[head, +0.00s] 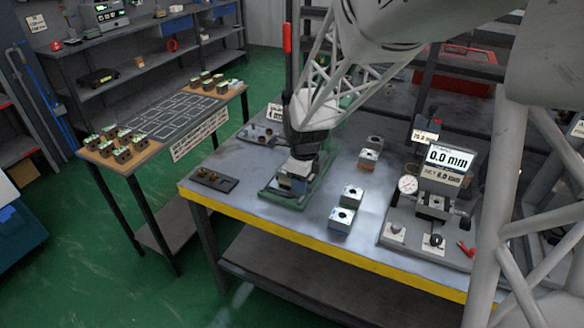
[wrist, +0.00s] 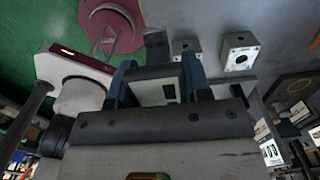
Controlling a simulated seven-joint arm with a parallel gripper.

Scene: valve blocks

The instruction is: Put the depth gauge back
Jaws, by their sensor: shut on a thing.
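My gripper (head: 302,153) is low over the green-based press (head: 272,190) at the table's middle. In the wrist view my gripper (wrist: 158,84) has its blue-padded fingers closed on a boxy grey-white thing (wrist: 150,92) with a small dark window. This held thing may be the depth gauge, but I cannot tell for certain. In the head view its pale body (head: 297,168) shows just under my fingers. A block (head: 292,184) seems to be below it on the press; whether they touch is unclear. A round dial (head: 408,185) stands on the measuring station at the right.
Several valve blocks, including a front one (head: 341,219), stand right of the press. The measuring station has a display (head: 449,158) reading 0.0 mm. A dark tray (head: 214,181) lies at the left. The press's red-handled lever (head: 287,38) rises beside my arm.

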